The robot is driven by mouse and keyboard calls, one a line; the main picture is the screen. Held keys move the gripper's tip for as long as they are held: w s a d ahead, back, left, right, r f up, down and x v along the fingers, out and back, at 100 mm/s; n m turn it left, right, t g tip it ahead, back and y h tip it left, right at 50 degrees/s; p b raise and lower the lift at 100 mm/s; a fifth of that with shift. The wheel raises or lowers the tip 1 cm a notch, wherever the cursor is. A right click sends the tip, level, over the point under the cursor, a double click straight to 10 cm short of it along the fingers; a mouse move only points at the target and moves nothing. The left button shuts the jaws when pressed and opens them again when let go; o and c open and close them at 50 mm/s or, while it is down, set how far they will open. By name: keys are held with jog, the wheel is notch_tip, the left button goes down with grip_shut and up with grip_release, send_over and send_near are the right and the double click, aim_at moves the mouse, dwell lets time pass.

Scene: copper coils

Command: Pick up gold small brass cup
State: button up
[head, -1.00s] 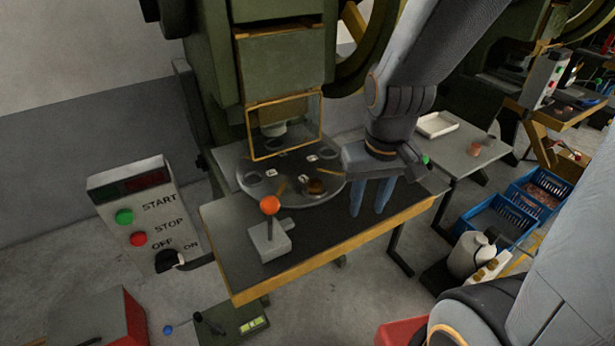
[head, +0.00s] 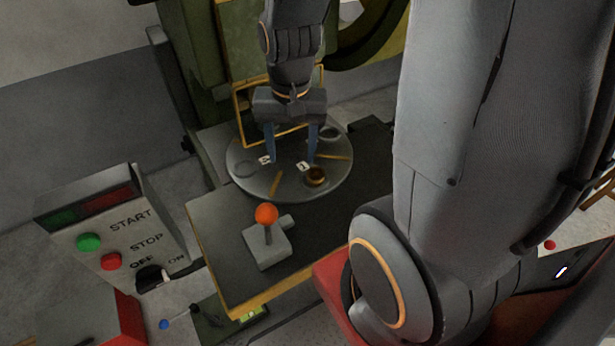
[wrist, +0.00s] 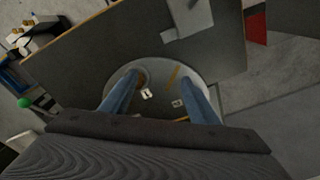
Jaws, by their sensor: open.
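The small gold brass cup (head: 316,177) sits on the round grey turntable (head: 334,195) of the press, at its near right part. My gripper (head: 291,160) is open and empty, with its two blue fingers pointing down over the turntable. In the head view the cup is just right of and nearer than the right finger. In the wrist view the fingers (wrist: 162,98) reach over the turntable, and a brownish part of the cup (wrist: 139,76) shows beside the left finger, partly hidden by it.
A lever with an orange knob (head: 266,214) stands on the table in front of the turntable. A control box (head: 120,240) with START and STOP buttons is at the left. The press frame with a yellow-edged guard (head: 240,103) rises behind the gripper.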

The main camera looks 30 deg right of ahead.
aim_at(316, 170)
jog(key=shift+w+d+f+m+g+b, duration=0.25)
jog(key=shift+w+d+f+m, duration=0.65)
jog(key=shift+d+f+m, duration=1.25)
jog(key=shift+w+d+f+m+b, duration=0.4)
jog(key=shift+w+d+f+m, duration=0.65)
jog(key=shift+f+m, duration=2.2)
jog(key=shift+w+d+f+m+g+b, duration=0.15)
jog(key=shift+w+d+f+m+b, duration=0.45)
jog(key=shift+d+f+m, duration=1.6)
jog(key=shift+w+a+f, duration=0.15)
jog(key=shift+a+f, duration=0.45)
jog(key=shift+f, duration=0.15)
jog(key=c, duration=1.2)
